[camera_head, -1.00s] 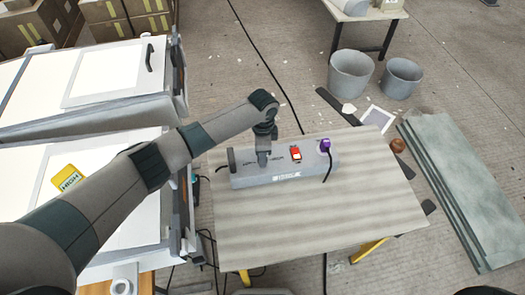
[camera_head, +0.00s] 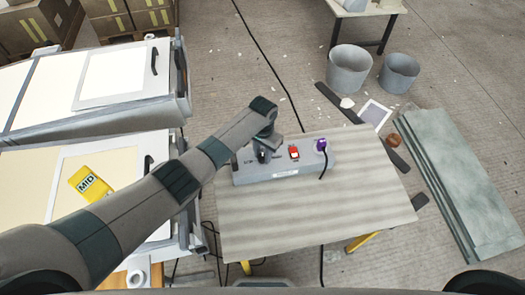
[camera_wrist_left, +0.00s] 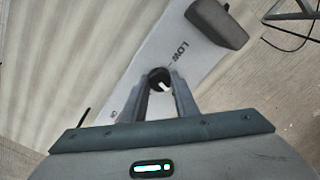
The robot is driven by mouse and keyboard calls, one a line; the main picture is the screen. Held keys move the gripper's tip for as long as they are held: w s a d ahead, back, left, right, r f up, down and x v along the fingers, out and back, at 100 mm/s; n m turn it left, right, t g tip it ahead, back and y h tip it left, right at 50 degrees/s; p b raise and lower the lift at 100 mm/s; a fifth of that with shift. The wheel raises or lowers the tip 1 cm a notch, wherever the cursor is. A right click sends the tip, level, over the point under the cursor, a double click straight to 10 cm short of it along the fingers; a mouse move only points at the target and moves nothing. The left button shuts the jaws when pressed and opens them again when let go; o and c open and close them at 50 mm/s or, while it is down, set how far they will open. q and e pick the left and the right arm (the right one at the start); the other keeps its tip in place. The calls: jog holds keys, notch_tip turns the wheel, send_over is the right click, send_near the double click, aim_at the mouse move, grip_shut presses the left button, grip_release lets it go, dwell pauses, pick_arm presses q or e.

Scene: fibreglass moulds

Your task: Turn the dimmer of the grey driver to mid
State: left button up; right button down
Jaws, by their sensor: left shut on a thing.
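The grey driver (camera_head: 282,172) lies along the back of the wooden table, a long box with a red switch (camera_head: 294,152) and a purple plug (camera_head: 321,145) with a black cable. My left gripper (camera_head: 263,157) is over its left part. In the left wrist view my left gripper (camera_wrist_left: 160,88) is shut on the small dark dimmer knob (camera_wrist_left: 158,76), which has a white mark. The printed word LOW (camera_wrist_left: 179,56) shows beside it; other setting marks are hidden. My right gripper is not in view.
Two large light panels (camera_head: 62,85) stand left, glowing cream. The table (camera_head: 310,215) is bare in front of the driver. Two grey buckets (camera_head: 349,72) and stacked grey-green slabs (camera_head: 455,190) are on the floor beyond and right. Cables run across the floor.

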aim_at(263, 157)
pick_arm(q)
jog(key=shift+r+n+p, duration=0.1)
jog(key=shift+n+p, duration=0.35)
jog(key=shift+n, duration=0.65)
jog(key=o, duration=1.1)
jog(key=shift+c, duration=0.2)
jog(key=shift+r, duration=0.85)
notch_tip(263, 157, up, 16)
jog(key=b, duration=0.3)
jog(key=shift+f+b, duration=0.15)
jog(key=shift+b, duration=0.2)
jog(key=shift+d+f, duration=0.1)
